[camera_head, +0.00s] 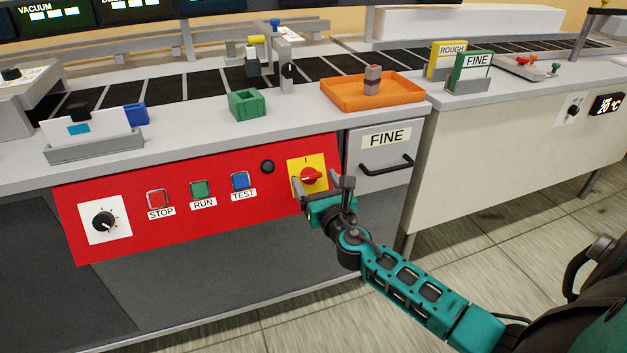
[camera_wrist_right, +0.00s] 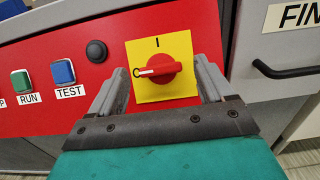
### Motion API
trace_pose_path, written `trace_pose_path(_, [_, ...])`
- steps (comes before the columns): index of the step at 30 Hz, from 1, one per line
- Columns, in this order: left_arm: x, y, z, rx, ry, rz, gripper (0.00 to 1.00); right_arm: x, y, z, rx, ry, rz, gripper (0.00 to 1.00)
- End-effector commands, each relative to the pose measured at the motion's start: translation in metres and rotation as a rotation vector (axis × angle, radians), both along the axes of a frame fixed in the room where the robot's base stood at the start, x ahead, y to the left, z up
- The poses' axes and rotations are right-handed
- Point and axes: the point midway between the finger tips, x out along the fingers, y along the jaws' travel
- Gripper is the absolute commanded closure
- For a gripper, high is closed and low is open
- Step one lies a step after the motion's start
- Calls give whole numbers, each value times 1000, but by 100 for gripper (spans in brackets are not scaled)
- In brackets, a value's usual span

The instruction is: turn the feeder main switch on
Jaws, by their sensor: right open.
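The feeder main switch is a red rotary knob (camera_head: 311,174) on a yellow plate (camera_head: 295,163), at the right end of the red panel. In the right wrist view the knob (camera_wrist_right: 158,69) lies roughly level, its white pointer mark turned left toward the O, with the I above it. My right gripper (camera_head: 322,186) is open in front of the plate. In the wrist view its two fingers (camera_wrist_right: 161,85) stand to the left and right of the knob, with gaps on both sides. My left gripper is not in view.
The red panel (camera_head: 125,181) also has STOP, RUN and TEST (camera_head: 240,181) buttons, a black round button (camera_head: 267,166) and a dial (camera_head: 104,221). Right of the switch is a FINE drawer with a black handle (camera_head: 387,164).

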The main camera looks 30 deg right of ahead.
Motion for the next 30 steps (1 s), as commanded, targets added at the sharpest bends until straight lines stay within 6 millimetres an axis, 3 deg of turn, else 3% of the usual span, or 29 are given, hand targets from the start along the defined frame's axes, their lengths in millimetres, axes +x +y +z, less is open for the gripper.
trace_pose_path(6, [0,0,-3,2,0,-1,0,16,-4,-1,2,1,0,19])
trace_pose_path(15, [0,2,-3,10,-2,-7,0,18,-4,0,2,1,0,19])
trace_pose_path(30, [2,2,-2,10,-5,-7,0,18,-4,0,2,1,0,66])
